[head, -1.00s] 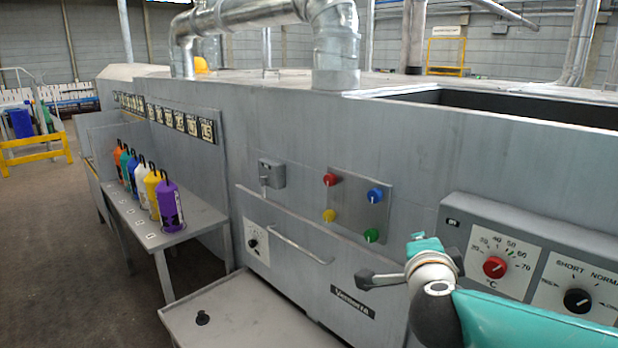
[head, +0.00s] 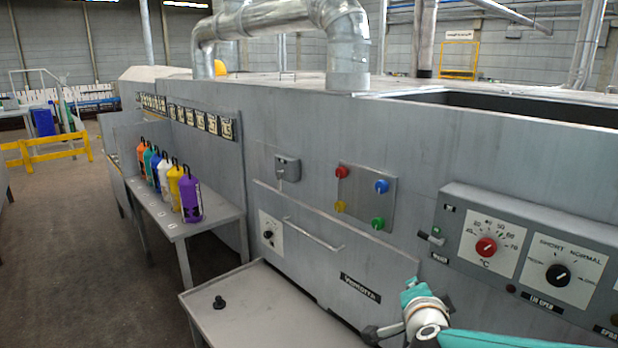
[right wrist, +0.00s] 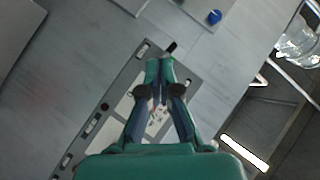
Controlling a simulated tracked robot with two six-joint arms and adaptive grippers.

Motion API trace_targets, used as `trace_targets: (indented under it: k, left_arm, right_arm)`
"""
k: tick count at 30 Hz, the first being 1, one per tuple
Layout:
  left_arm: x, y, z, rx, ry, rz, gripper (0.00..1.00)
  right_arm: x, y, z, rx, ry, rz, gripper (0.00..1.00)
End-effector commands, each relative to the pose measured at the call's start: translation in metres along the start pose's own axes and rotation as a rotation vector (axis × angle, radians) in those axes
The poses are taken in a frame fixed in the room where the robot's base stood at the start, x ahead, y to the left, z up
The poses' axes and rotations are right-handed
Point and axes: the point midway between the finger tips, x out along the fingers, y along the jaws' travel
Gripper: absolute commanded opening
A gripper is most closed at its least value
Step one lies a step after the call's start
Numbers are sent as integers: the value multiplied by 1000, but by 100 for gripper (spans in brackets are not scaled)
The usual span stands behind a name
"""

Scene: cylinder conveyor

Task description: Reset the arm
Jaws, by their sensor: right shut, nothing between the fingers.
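My right gripper (right wrist: 160,70) is shut and empty in the right wrist view, its teal and dark fingers together in front of a grey panel with white dial plates. In the head view my right arm's teal and white wrist part shows low at the right, in front of the grey machine (head: 310,140). The dark gripper parts there are partly cut by the lower edge. My left gripper does not show.
The control panel (head: 520,203) has a red knob (head: 486,247) and a black knob (head: 557,275). Coloured buttons (head: 342,172) sit left of it. Several coloured cylinders, including a purple one (head: 191,203), stand on a side table (head: 215,221). A low grey table (head: 262,310) stands in front. Open floor lies left.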

Motion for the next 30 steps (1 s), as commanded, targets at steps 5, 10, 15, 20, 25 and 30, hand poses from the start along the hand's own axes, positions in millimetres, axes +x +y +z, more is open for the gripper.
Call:
trace_targets:
  k: [5,10,15,20,25,30]
  left_arm:
    - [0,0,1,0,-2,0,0]
    - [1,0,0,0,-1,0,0]
    - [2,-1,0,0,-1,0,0]
    - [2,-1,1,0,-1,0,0]
    - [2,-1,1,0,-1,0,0]
    - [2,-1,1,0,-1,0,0]
  right_arm:
    - [22,55,46,-151,-106,59,0]
    - [33,142,110,-336,-296,139,0]
    - [11,250,182,-506,-575,226,0]
    - [-43,339,238,-607,-867,288,0]
    - [-106,398,275,-651,-1120,312,0]
    - [-142,418,292,-661,-1248,313,0]
